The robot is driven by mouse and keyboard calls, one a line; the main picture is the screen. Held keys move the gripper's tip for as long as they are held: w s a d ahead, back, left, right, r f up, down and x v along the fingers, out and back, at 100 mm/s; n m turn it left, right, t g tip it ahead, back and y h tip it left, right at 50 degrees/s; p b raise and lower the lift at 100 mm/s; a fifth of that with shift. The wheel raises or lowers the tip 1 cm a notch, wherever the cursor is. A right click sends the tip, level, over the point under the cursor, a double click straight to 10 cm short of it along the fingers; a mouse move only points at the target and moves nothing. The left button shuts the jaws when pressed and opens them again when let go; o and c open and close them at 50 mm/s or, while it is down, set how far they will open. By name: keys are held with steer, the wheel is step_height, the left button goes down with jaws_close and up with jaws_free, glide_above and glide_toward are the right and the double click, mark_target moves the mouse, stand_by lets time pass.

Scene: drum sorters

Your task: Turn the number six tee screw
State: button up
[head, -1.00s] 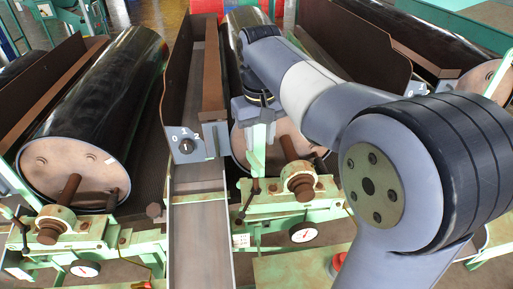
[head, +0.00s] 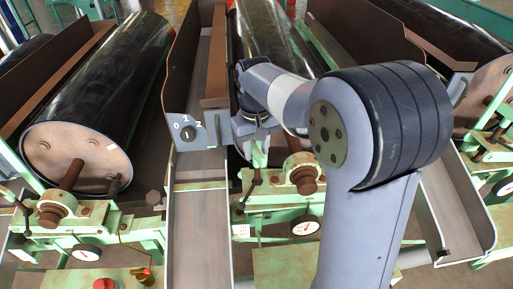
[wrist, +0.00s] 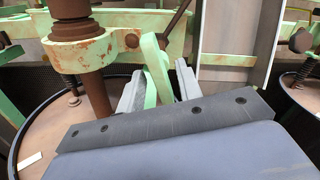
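A dark tee screw with a slanted handle (head: 247,192) is at the left of the middle drum's green bearing frame. In the wrist view, a dark rod (wrist: 179,24) that looks like its handle rises behind the fingers. No number six is readable. My gripper (head: 257,148) is just above that handle in the head view, partly hidden by my wrist.
A brown shaft (wrist: 74,45) stands close left of the fingers in the wrist view. The middle drum (head: 265,35) lies behind my arm. A grey chute (head: 200,235) and a 0-1-2 switch panel (head: 188,133) are to the left. A gauge (head: 306,226) sits below the bearing.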

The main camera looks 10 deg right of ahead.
steer(key=shift+f, duration=0.15)
steer(key=shift+c, duration=0.2)
jaws_close()
stand_by(0.4)
steer(key=n+p, duration=0.2)
steer(key=n, duration=0.2)
steer(key=shift+n, duration=0.3)
steer(key=shift+n+p, duration=0.5)
steer(key=shift+n, duration=1.7)
